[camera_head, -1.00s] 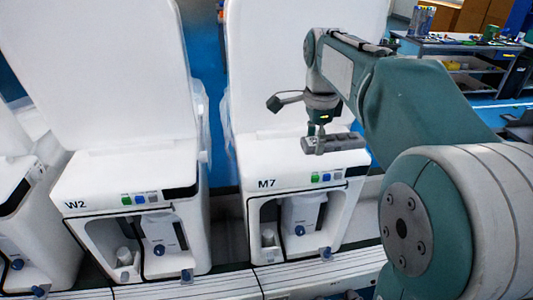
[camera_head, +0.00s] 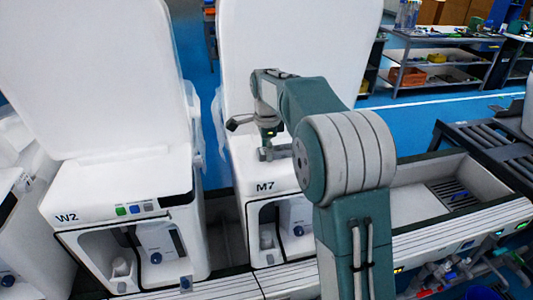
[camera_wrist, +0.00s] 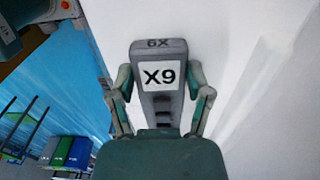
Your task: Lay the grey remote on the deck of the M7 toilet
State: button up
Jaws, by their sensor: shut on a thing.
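The grey remote (camera_wrist: 161,105) carries a white X9 label and shows upright between the two fingers of my gripper (camera_wrist: 158,100) in the wrist view. My gripper is shut on it, one finger on each side. In the head view the remote (camera_head: 272,153) is at the deck (camera_head: 241,160) of the M7 toilet, under my gripper (camera_head: 267,143). I cannot tell whether it touches the deck. My arm hides the right part of the M7 toilet and its buttons.
The W2 toilet (camera_head: 120,185) stands to the left with its lid up. The raised M7 lid (camera_head: 290,40) is behind my gripper. A trough with a drain (camera_head: 425,195) lies right of my arm. Shelves (camera_head: 440,60) stand farther back.

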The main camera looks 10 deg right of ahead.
jog(key=shift+d+f, duration=0.4)
jog(key=shift+f, duration=0.15)
jog(key=shift+d, duration=0.3)
jog(key=shift+a+f, duration=0.15)
jog(key=shift+a, duration=0.2)
jog(key=o, duration=1.2)
jog(key=shift+a, duration=0.4)
jog(key=shift+d, duration=0.5)
notch_tip(320, 180, up, 12)
jog(key=s+r+n+t, duration=0.2)
jog(key=s+r+n, duration=0.25)
jog(key=s, duration=0.45)
jog(key=s+f+n+t, duration=0.1)
jog(key=s+f+n, duration=0.2)
jog(key=s, duration=0.4)
jog(key=s+f+n+t, duration=0.1)
jog(key=s+f+n, duration=0.3)
jog(key=s+n, duration=0.2)
jog(key=s+f+n+t, duration=0.1)
jog(key=s+f+n, duration=0.2)
jog(key=s, duration=0.6)
jog(key=shift+s+a+f+n+t, duration=0.2)
jog(key=shift+s+f+n+t, duration=0.15)
jog(key=shift+n, duration=0.5)
